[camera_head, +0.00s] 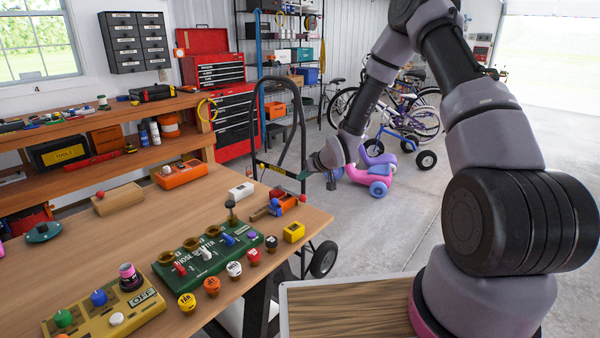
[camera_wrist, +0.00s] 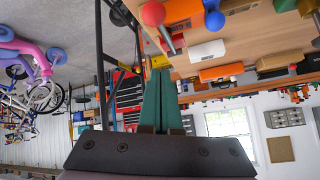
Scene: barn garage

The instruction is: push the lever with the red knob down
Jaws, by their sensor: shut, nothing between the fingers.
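A red ball knob (camera_head: 303,198) sits on the right side of a small orange-red box (camera_head: 287,204) near the right end of the workbench. In the wrist view, the red knob (camera_wrist: 153,13) is at the top edge, with a grey rod beside it. A blue knob (camera_wrist: 214,20) is to its right there. My gripper (camera_head: 262,166) is shut and empty, with its green fingers pointing left above the box. In the wrist view the fingers (camera_wrist: 159,72) are together. They appear apart from the red knob.
A black hand truck (camera_head: 300,120) stands behind. Open floor lies to the right.

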